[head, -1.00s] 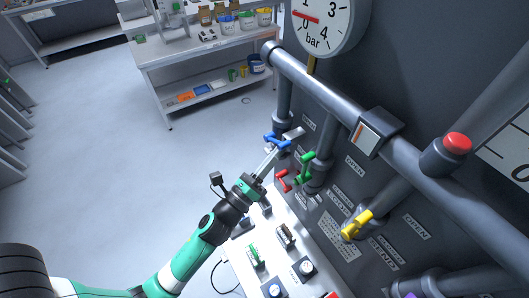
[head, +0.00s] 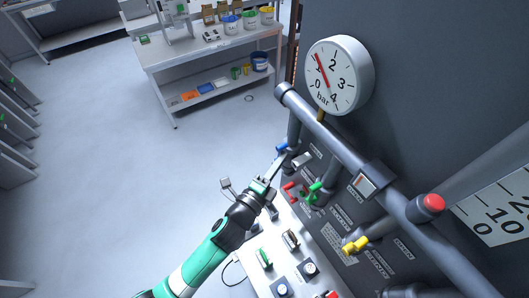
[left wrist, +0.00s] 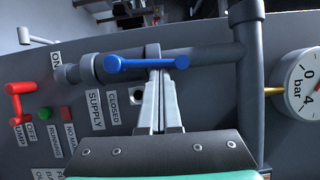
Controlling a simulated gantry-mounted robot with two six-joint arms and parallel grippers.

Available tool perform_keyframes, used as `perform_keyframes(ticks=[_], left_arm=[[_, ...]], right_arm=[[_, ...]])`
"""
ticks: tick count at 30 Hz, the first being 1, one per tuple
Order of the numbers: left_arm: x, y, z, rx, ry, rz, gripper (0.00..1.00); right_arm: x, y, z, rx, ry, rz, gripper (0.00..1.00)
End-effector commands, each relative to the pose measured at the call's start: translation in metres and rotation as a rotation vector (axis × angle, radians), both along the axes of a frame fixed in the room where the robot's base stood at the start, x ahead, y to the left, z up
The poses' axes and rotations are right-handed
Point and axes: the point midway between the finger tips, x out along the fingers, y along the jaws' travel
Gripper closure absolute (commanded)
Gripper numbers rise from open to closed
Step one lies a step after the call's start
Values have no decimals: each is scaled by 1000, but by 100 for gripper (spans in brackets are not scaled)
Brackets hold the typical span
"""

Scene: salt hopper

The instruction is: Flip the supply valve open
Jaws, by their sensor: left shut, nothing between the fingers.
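The supply valve's blue handle (head: 281,147) is on the upright pipe at the left end of the panel, partly hidden by my gripper. In the left wrist view the blue handle (left wrist: 130,64) lies roughly along its pipe, above the SUPPLY (left wrist: 95,110) and CLOSED (left wrist: 113,104) labels. My left gripper (head: 283,157) is shut and empty. Its fingertips (left wrist: 157,73) are at the middle of the handle; whether they touch it I cannot tell. The gauge (head: 340,76) needle points near 1 bar. My right gripper is out of view.
A red handle (left wrist: 19,100), a green handle (head: 314,192) and a yellow handle (head: 355,245) are on nearby parts of the panel. A horizontal pipe (head: 330,133) runs above them. A shelf table (head: 160,62) stands behind, with open floor to the left.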

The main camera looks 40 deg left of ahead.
Motion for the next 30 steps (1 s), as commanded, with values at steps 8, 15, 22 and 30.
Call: perform_keyframes(ticks=[8,15,22,30], left_arm=[[1,5,4,-79,23,2,100],[1,6,2,-91,26,2,100],[1,6,2,-90,25,2,100],[1,-8,-3,-90,23,-3,100]], right_arm=[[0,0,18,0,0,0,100],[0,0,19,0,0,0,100],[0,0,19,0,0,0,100],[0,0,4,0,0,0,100]])
